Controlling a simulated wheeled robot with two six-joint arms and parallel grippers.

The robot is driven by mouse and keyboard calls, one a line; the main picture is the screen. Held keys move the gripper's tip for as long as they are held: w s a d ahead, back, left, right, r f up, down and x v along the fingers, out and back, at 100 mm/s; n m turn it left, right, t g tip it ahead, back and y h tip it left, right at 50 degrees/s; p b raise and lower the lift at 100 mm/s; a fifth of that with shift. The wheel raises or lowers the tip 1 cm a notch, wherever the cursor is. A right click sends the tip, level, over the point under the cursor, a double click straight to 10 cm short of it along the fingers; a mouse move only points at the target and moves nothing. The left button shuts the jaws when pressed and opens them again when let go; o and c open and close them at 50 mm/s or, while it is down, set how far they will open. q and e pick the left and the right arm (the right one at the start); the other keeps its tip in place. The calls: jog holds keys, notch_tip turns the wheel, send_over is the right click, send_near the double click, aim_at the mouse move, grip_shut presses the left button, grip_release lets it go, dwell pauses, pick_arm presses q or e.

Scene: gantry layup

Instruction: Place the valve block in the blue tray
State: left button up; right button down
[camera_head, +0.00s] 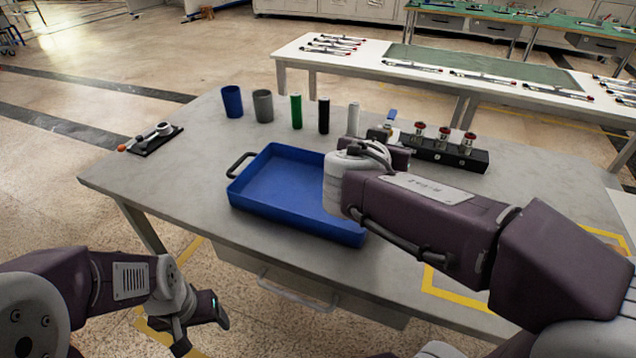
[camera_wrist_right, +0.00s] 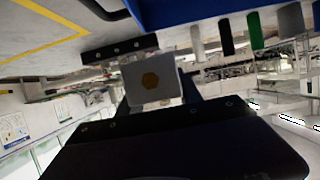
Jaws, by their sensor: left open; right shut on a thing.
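The blue tray (camera_head: 283,192) lies empty in the middle of the grey table, its right part hidden by my right arm. It also shows at the top of the right wrist view (camera_wrist_right: 190,12). My left gripper (camera_head: 201,333) is open and empty, low before the table's front edge.
Behind the tray stand a blue cup (camera_head: 232,101), a grey cup (camera_head: 263,106) and green (camera_head: 296,111), black (camera_head: 324,115) and white (camera_head: 354,119) cylinders. A black rail (camera_head: 455,157) with red-topped fittings stands at right. A black tool stand (camera_head: 155,140) is at far left.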

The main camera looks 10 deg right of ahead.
jog(key=w+a+f, duration=0.1)
jog(key=a+f, duration=0.1)
jog(key=a, duration=0.1)
jog(key=w+a+f+b, duration=0.1)
jog(key=a+f, duration=0.1)
jog(key=a, duration=0.1)
jog(key=w+a+f, duration=0.2)
jog(key=a, duration=0.2)
jog(key=shift+w+f, duration=0.1)
jog(key=shift+f, duration=0.15)
notch_tip(320, 180, down, 4)
jog(key=shift+f+b, duration=0.1)
jog(key=shift+b, duration=0.85)
jog(key=shift+f, duration=0.1)
jog(key=c, duration=0.8)
grip_release()
